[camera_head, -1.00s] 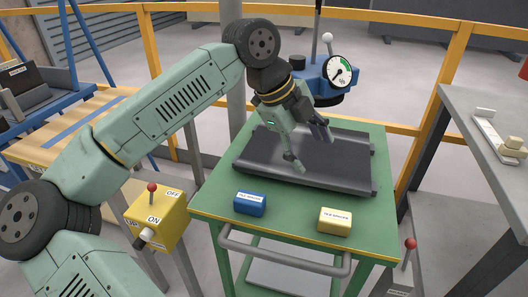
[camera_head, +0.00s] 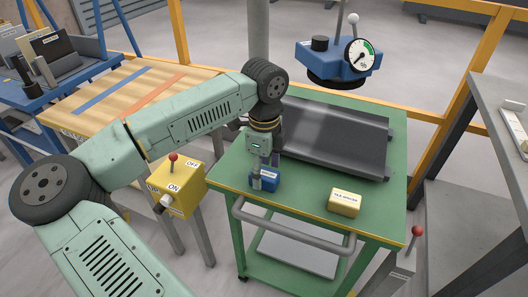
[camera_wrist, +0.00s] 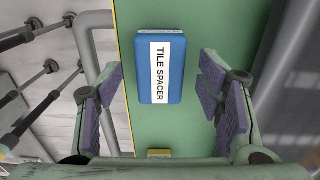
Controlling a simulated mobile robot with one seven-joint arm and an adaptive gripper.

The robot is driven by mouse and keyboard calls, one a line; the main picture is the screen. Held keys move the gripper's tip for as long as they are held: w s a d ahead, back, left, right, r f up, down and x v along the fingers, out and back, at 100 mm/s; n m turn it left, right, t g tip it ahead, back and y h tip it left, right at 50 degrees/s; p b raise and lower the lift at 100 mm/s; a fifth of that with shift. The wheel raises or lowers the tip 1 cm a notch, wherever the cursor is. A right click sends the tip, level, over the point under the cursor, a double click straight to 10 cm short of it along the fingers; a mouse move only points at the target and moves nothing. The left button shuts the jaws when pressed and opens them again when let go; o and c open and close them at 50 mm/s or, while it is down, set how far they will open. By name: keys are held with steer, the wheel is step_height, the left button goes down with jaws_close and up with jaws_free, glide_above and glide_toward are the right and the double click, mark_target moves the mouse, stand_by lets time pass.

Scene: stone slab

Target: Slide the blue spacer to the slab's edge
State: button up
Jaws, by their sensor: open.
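The blue spacer (camera_head: 266,180) lies on the green cart top near its front edge, partly hidden by my gripper in the head view. In the wrist view the blue spacer (camera_wrist: 160,70) shows whole, with a white "TILE SPACER" label, between my fingers but apart from both. My gripper (camera_head: 265,170) points down over it; in the wrist view its two purple-padded fingers (camera_wrist: 160,95) are spread open and empty. The dark grey slab (camera_head: 335,135) lies behind the spacer on the cart top.
A yellow spacer (camera_head: 344,202) sits to the right on the green top (camera_head: 300,195). A yellow switch box (camera_head: 178,187) stands left of the cart. A blue device with a gauge (camera_head: 335,58) is above the slab's back. A grey handle rail (camera_head: 290,228) runs along the front.

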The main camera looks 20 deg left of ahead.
steer(key=shift+f, duration=0.75)
steer(key=shift+c, duration=0.3)
steer(key=c, duration=1.2)
steer(key=shift+w+d+r+b, duration=0.1)
steer(key=shift+w+b, duration=0.2)
steer(key=shift+w, duration=1.5)
steer(key=shift+w+d+b, duration=0.1)
steer(key=shift+w+b, duration=0.15)
steer(key=shift+w, duration=1.5)
steer(key=o, duration=1.2)
steer(key=shift+o, duration=0.2)
